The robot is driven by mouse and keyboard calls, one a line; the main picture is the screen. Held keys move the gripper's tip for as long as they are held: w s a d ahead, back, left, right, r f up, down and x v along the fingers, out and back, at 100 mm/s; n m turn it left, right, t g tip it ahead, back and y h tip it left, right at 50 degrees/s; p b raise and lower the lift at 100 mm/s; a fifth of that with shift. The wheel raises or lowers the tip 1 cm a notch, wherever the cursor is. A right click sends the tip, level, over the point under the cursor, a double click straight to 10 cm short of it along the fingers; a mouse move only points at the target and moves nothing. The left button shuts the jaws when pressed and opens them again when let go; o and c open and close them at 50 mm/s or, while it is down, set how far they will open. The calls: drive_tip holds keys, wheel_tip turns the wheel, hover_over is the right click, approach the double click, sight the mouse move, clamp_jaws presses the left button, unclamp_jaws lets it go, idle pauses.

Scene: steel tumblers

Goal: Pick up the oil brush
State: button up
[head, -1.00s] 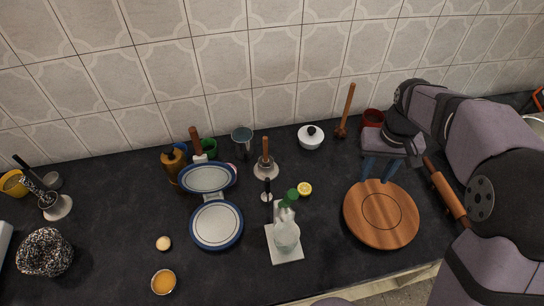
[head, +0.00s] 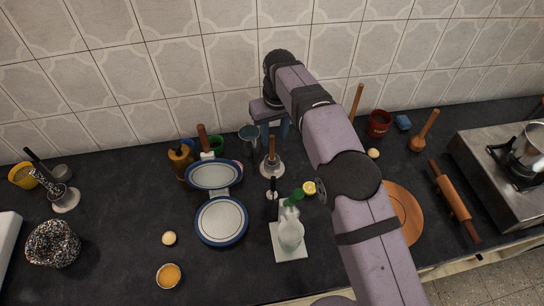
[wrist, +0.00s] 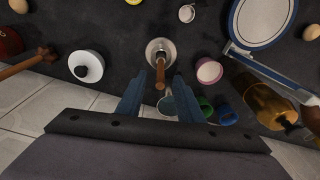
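What looks like the oil brush (head: 271,160) stands on the counter, its wooden handle pointing up from a round pale steel base. In the wrist view its handle (wrist: 160,76) points toward the camera and shows between my fingertips. My gripper (head: 275,133) is open and empty, with its two blue fingers apart near the handle's upper end. The fingers show on either side of the handle in the wrist view (wrist: 158,88). I cannot tell whether the fingertips reach down around the handle. No contact shows.
A steel tumbler (head: 249,134) stands close to the left of the brush. A dark-handled utensil (head: 272,186), a lemon half (head: 309,188) and a glass bottle (head: 290,231) are in front. The tiled wall is close behind.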

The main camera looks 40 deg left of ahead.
sight(271, 146)
drive_tip(key=shift+w+a+f+p, duration=0.15)
drive_tip(key=shift+f+p, duration=0.2)
drive_tip(key=shift+f, duration=0.65)
drive_tip(key=shift+f, duration=0.15)
drive_tip(key=shift+w+a+f+p, duration=0.1)
drive_tip(key=shift+a+f+p, duration=0.1)
drive_tip(key=shift+f+p, duration=0.35)
drive_tip(key=shift+a+f+p, duration=0.2)
drive_tip(key=shift+f+p, duration=0.3)
drive_tip(key=shift+p, duration=0.05)
drive_tip(key=shift+w+a+f+p, duration=0.15)
drive_tip(key=shift+f+p, duration=0.3)
drive_tip(key=shift+f, duration=0.9)
drive_tip(key=shift+c, duration=0.2)
clamp_jaws()
